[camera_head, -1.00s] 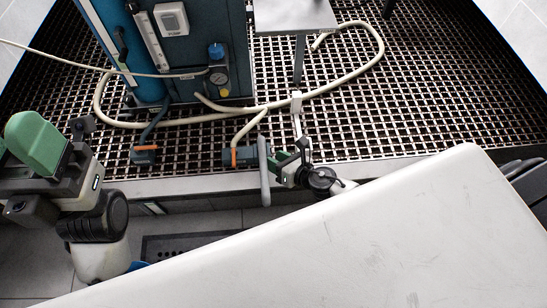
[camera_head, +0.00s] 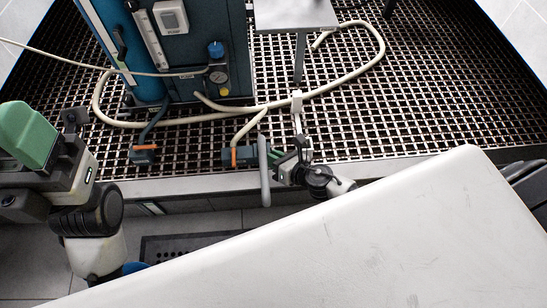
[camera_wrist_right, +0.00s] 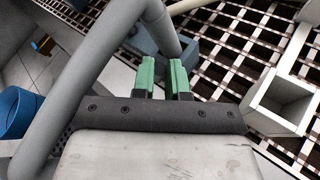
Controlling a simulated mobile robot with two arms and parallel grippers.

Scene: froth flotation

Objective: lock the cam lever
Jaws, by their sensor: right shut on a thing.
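Two blue-grey hose couplings, each with an orange lever, sit on the grating in the head view: one at left with its lever (camera_head: 143,147), one nearer the middle with its lever (camera_head: 234,157). Both orange levers point towards the near edge. My right gripper (camera_head: 274,158) is just right of the middle coupling, at a grey tubular rail (camera_head: 264,172). My left gripper (camera_head: 30,135) is at the left edge, away from the couplings.
A blue cabinet (camera_head: 200,50) with a gauge stands at the back. Cream hoses (camera_head: 340,82) loop over the grating. A pale post (camera_head: 297,112) rises beside my right gripper. A large white surface (camera_head: 330,240) fills the foreground.

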